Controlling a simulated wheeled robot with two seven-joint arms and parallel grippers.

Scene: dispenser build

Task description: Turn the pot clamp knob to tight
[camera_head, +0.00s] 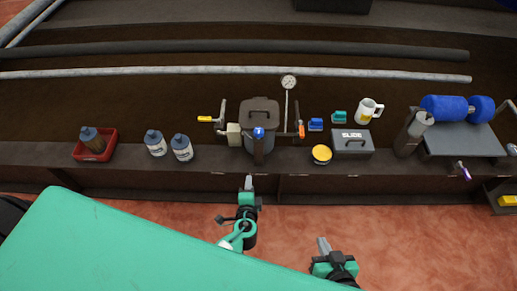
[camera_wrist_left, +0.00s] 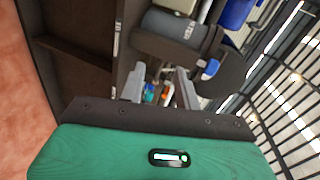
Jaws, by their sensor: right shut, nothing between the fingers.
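In the head view the grey pot (camera_head: 259,108) with a dark lid stands on the bench. A blue knob (camera_head: 258,132) sits on its front, above a dark upright part. My left gripper (camera_head: 248,182) is in front of the bench edge, below the knob in the picture and apart from it. In the left wrist view its two fingers (camera_wrist_left: 161,84) are spread with nothing held. A small blue part (camera_wrist_left: 210,69) on a dark piece shows beyond them; I cannot tell if it is the knob. My right gripper (camera_head: 323,244) is shut and empty, lower right.
A gauge (camera_head: 289,82), an orange-handled valve (camera_head: 301,131) and a yellow-handled valve (camera_head: 206,119) flank the pot. Bottles (camera_head: 181,148) stand left; a yellow-topped jar (camera_head: 321,154) and a grey SLIDE box (camera_head: 352,143) stand right. Floor before the bench is clear.

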